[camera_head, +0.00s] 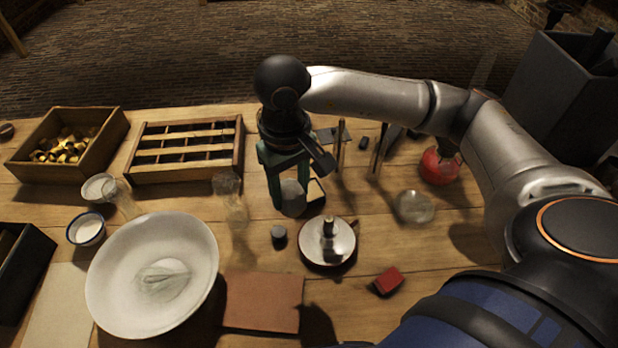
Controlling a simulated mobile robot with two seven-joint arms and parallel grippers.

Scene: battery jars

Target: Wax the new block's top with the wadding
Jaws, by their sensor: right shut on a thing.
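My right gripper (290,188) reaches in from the right and points down over the middle of the bench. Its teal fingers are shut around a pale grey rounded thing (293,201), which may be the wadding; the fingers partly cover it. A small block with a cream top and dark sides (316,191) is close to the right of the held thing; I cannot tell whether they touch, or whether this is the new block. My left gripper is not in view.
A round metal dish with a knob (340,245) and a small grey cylinder (279,234) are in front. A large white bowl (110,285), glass jars (228,185), a red flask (438,168) and a red block (388,280) stand around. A slotted wooden rack (185,174) is behind left.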

